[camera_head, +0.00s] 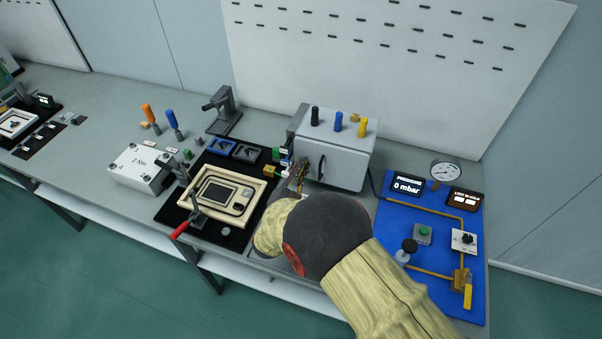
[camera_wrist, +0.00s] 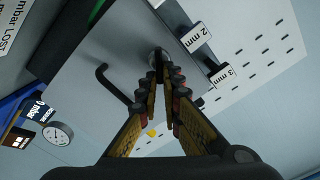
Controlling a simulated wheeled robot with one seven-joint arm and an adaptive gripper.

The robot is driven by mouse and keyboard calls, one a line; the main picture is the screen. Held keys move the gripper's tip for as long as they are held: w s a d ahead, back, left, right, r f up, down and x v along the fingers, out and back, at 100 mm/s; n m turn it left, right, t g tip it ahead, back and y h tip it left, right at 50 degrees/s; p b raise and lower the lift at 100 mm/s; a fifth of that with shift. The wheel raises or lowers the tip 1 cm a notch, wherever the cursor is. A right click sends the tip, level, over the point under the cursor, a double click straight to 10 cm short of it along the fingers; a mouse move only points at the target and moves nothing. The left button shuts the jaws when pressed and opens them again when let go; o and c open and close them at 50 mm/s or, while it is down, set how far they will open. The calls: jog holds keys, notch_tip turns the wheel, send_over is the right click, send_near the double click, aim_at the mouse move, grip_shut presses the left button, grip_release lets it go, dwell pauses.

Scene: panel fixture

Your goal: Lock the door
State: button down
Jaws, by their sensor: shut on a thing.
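A light grey box cabinet (camera_head: 347,160) stands on the bench with its door (camera_head: 335,170) facing front. A curved black handle (camera_head: 321,167) is on the door. In the wrist view the door (camera_wrist: 125,55) fills the upper middle, with the handle (camera_wrist: 113,83) left of my fingers. My gripper (camera_wrist: 158,68) is shut, its fingertips meeting at a small round grey lock knob (camera_wrist: 154,55) on the door. The fingers cover much of the knob, so its turn cannot be read. In the head view my gripper (camera_head: 299,179) is beside the cabinet's left front, partly hidden by my arm.
Black, blue and yellow handled tools (camera_head: 338,121) stand on the cabinet. A blue panel (camera_head: 398,207) with gauge, pipes and valve lies at right. A beige-framed fixture (camera_head: 215,181) with a red-handled clamp lies at left. A white perforated board (camera_head: 400,55) stands behind.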

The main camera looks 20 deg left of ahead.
jog(key=m+b, duration=0.2)
jog(key=f+m+b, duration=0.1)
jog(key=m+b, duration=0.1)
jog(key=b, duration=0.1)
jog(key=m+b, duration=0.2)
jog(key=shift+d+f+b, duration=0.25)
jog(key=shift+d+b, duration=0.1)
jog(key=m+b, duration=0.4)
jog(key=shift+f+b, duration=0.15)
jog(key=shift+b, duration=0.2)
jog(key=c, duration=2)
grip_release()
jog(key=shift+s, duration=0.15)
jog(key=s, duration=0.7)
jog(key=s+a, duration=0.1)
jog(key=s, duration=0.3)
jog(key=shift+s, duration=0.35)
